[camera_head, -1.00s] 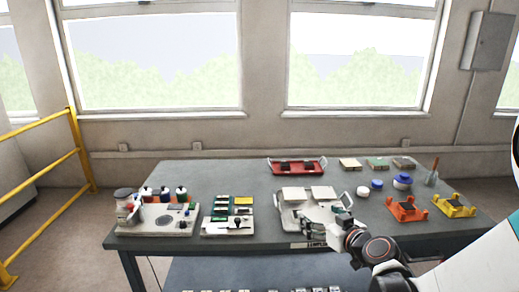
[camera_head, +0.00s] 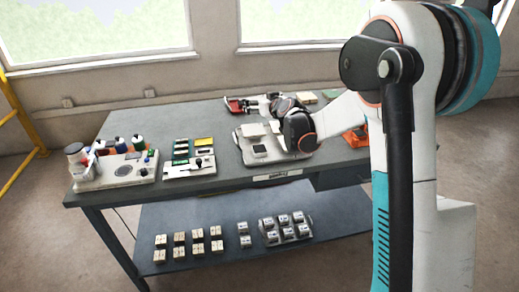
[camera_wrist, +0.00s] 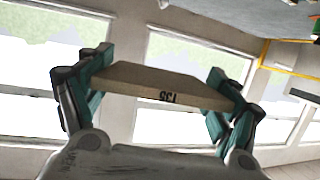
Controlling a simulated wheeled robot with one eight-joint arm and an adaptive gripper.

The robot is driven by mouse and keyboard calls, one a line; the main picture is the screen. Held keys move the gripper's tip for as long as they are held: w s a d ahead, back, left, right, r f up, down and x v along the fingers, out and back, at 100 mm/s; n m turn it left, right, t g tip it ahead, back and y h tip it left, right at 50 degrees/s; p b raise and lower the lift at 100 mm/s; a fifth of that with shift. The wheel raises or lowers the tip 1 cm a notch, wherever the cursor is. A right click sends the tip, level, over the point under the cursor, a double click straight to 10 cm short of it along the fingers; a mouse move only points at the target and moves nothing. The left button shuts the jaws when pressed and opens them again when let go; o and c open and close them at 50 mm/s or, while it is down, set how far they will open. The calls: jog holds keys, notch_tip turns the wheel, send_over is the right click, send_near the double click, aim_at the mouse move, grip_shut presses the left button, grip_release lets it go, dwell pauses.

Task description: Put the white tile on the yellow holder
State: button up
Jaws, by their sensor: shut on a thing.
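In the wrist view, my gripper (camera_wrist: 160,78) is shut on a pale tile (camera_wrist: 150,84) with a dark printed mark on its edge. The tile spans between the two fingers, with windows behind it. In the head view, my gripper (camera_head: 262,104) is above the back of the table, beside the red tray; the held tile is not clear there. Another white tile (camera_head: 252,131) lies on the grey metal tray (camera_head: 257,158).
The red tray (camera_head: 234,106) is at the back. Part of an orange holder (camera_head: 353,138) shows beside my arm. Test equipment (camera_head: 125,170) and a board with small coloured pieces (camera_head: 190,167) stand left. Several small blocks lie on the lower shelf (camera_head: 205,212).

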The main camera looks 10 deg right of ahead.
aim_at(260, 148)
notch_tip(260, 148, down, 20)
jog(key=b, duration=0.7)
jog(key=shift+r, duration=0.2)
jog(key=shift+f, duration=0.2)
jog(key=o, duration=1.1)
jog(key=shift+s, duration=0.1)
